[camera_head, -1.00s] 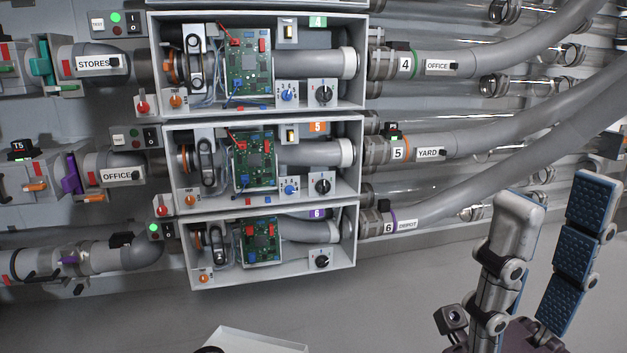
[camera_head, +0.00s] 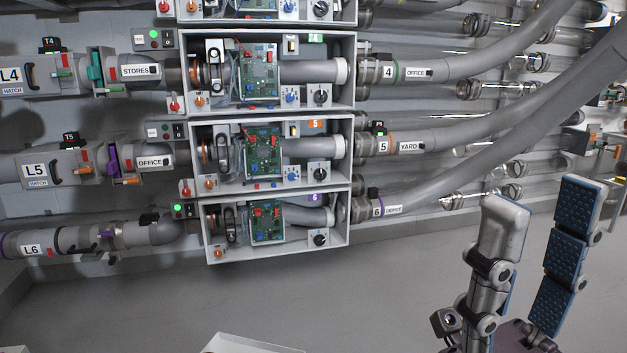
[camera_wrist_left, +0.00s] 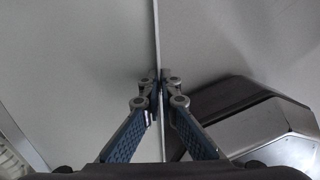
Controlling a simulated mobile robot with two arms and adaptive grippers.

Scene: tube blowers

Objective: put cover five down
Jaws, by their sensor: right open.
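My left gripper (camera_wrist_left: 161,80) is shut on a thin pale panel (camera_wrist_left: 156,35), seen edge-on between its fingertips in the left wrist view. It looks like the cover, but no number on it shows. In the head view a white edge (camera_head: 250,344) shows at the bottom; I cannot tell if it is the same panel. The left gripper is out of the head view. Box five (camera_head: 343,178), with an orange 5 label, is open, its green circuit board (camera_head: 262,150) exposed. My right gripper (camera_head: 540,200) is open and empty at the lower right.
Open boxes four (camera_head: 352,75) and six (camera_head: 345,235) stand above and below box five. Grey hoses (camera_head: 480,150) run off to the right. The grey floor (camera_head: 380,290) below the boxes is clear. A dark shiny shape (camera_wrist_left: 260,115) lies right of the left gripper.

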